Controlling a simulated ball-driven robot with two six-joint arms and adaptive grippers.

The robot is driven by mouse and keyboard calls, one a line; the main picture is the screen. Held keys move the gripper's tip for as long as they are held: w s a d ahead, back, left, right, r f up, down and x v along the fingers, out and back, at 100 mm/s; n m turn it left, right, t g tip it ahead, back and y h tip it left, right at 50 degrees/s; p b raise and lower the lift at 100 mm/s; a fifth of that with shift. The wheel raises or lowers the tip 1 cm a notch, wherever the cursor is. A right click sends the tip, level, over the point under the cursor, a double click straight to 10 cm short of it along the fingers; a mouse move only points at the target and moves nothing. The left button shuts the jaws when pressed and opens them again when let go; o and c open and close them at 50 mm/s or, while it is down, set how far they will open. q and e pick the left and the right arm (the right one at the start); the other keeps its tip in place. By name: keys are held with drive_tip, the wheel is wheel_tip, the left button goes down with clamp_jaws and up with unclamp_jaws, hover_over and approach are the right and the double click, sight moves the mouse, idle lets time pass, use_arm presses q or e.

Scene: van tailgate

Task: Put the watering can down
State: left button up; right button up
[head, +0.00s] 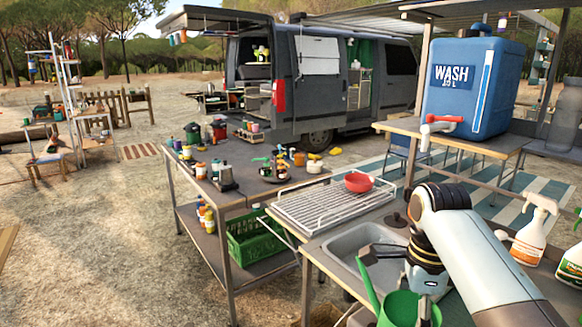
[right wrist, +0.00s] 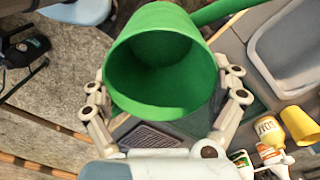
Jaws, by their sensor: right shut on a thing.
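The green watering can (head: 396,312) is at the bottom of the head view, with its spout (head: 367,287) rising to the left. In the right wrist view I look into the open top of the watering can (right wrist: 165,62), and its inside looks empty. My right gripper (head: 427,308) is shut on it, and in the wrist view the fingers of the right gripper (right wrist: 164,92) press on both sides of the can. The can is at the near side of the sink; I cannot tell if its base touches anything. My left gripper is not in view.
The sink (head: 352,243) also shows in the wrist view (right wrist: 290,45). A wire rack (head: 325,208) with a red bowl (head: 359,182) lies beyond it. Spray bottles (head: 531,238) stand at the right. A blue water tank (head: 474,95) stands behind. The side table (head: 226,190) is crowded.

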wheel_tip(320, 180, down, 20)
drive_tip(key=b, duration=1.7)
drive_tip(key=shift+s+r+b, duration=0.15)
drive_tip(key=shift+b, duration=0.15)
